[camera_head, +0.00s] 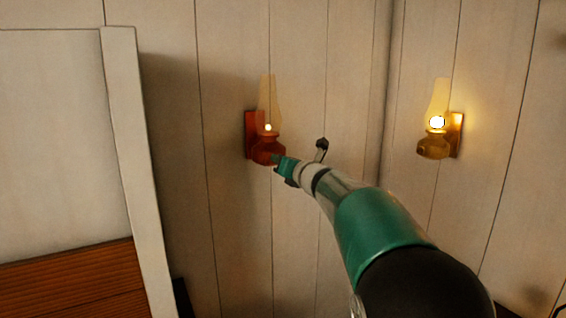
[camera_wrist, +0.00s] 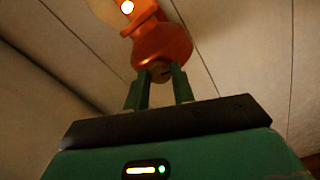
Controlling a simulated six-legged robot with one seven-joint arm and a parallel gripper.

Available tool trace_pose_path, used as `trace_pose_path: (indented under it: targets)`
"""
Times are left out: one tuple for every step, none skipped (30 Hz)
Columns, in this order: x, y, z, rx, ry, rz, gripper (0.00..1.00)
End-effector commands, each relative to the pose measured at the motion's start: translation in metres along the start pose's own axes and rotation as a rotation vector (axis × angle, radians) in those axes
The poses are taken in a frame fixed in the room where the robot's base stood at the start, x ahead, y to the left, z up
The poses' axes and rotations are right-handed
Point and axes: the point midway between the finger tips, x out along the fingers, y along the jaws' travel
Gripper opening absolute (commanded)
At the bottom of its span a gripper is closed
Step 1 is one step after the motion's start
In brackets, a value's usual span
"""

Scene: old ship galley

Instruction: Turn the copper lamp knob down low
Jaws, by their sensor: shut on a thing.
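The copper lamp (camera_head: 267,149) hangs on the plank wall, left of the corner, with a glass chimney and a small, dim flame. In the wrist view the copper lamp (camera_wrist: 164,43) is at the top, its small flame glowing. The lamp's knob (camera_wrist: 160,73) shows between the fingertips, below the copper body. My gripper (camera_wrist: 160,80) is shut on the knob, one green finger on each side. In the head view my gripper (camera_head: 280,162) reaches the lamp's lower right side, and the knob is hidden there.
A brass lamp (camera_head: 433,147) with a brighter flame hangs on the wall to the right, past the corner. A pale panel (camera_head: 122,130) with brown wood (camera_head: 75,285) below stands at the left. The wall between panel and copper lamp is bare.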

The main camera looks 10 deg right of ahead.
Motion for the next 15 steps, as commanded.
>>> trace_pose_path:
  targets:
    - [-0.0001,-0.0001,0.0012,-0.004,-0.002,0.0,0.02]
    - [-0.0001,-0.0001,0.0013,-0.006,-0.002,0.0,0.02]
    - [-0.0001,-0.0001,0.0013,-0.007,-0.002,0.0,0.02]
    - [-0.0001,-0.0001,0.0013,-0.007,-0.002,0.0,0.02]
    - [-0.0001,-0.0001,0.0013,-0.007,-0.002,0.0,0.02]
    - [-0.0001,-0.0001,0.0013,-0.007,-0.002,0.0,0.02]
    - [-0.0001,-0.0001,0.0014,-0.007,-0.002,0.0,0.02]
    - [-0.0001,0.0,0.0014,-0.007,-0.002,0.0,0.02]
    - [-0.0002,0.0,0.0014,-0.007,-0.002,0.0,0.02]
    - [-0.0001,0.0,0.0014,-0.007,-0.002,0.0,0.02]
    - [-0.0001,0.0,0.0014,-0.006,-0.002,0.0,0.02]
    - [-0.0002,0.0,0.0015,-0.006,-0.003,0.0,0.02]
    - [-0.0002,0.0,0.0015,-0.006,-0.002,0.0,0.31]
    - [-0.0002,0.0,0.0015,-0.006,-0.002,0.0,0.37]
    - [-0.0002,0.0,0.0014,-0.006,-0.002,0.0,0.45]
